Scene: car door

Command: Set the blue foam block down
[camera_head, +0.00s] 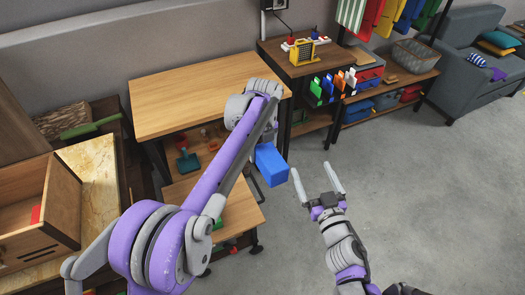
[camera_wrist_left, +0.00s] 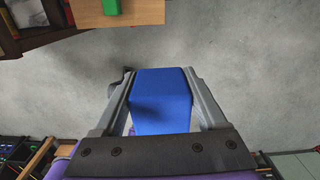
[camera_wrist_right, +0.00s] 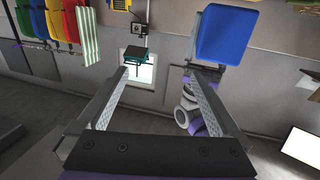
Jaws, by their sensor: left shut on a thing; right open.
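The blue foam block (camera_head: 271,165) is in the air in front of the wooden table, at the end of my left arm. In the left wrist view the block (camera_wrist_left: 160,100) sits between the two fingers of my left gripper (camera_wrist_left: 160,76), which is shut on it. Bare grey floor shows beyond it. The fingers are mostly hidden by the arm in the head view. My right gripper (camera_head: 312,170) is open and empty, to the right of the block and apart from it. The block (camera_wrist_right: 227,35) also shows at the upper right in the right wrist view.
A cabinet with a yellow item (camera_head: 302,52) stands behind. An open wooden box (camera_head: 45,215) is at left. The grey floor (camera_head: 430,200) at right is free.

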